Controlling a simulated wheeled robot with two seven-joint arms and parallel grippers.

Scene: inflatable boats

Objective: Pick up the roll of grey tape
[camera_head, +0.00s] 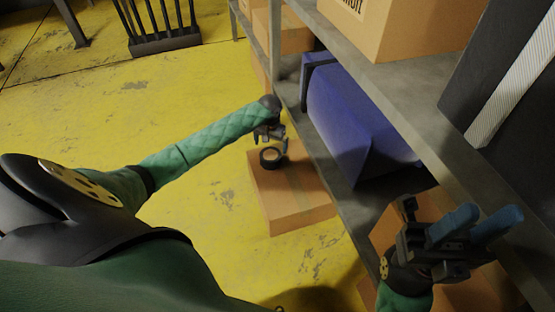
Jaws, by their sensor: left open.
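The roll of tape (270,158) is a small dark ring with a paler centre, on top of a cardboard box (292,200) that sits on the yellow floor beside the shelf. My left gripper (272,143) is open just above and behind the roll, very close to it. I cannot tell whether its fingers touch the roll. My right gripper (490,213), with blue fingers spread apart, is open and empty in front of the shelf at the lower right.
A grey metal shelf (408,98) runs along the right and holds cardboard boxes (405,28) and a blue case (350,118). More cardboard lies behind my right gripper. A dark slatted rack (165,43) stands at the back. The yellow floor (110,110) at the left is mostly clear.

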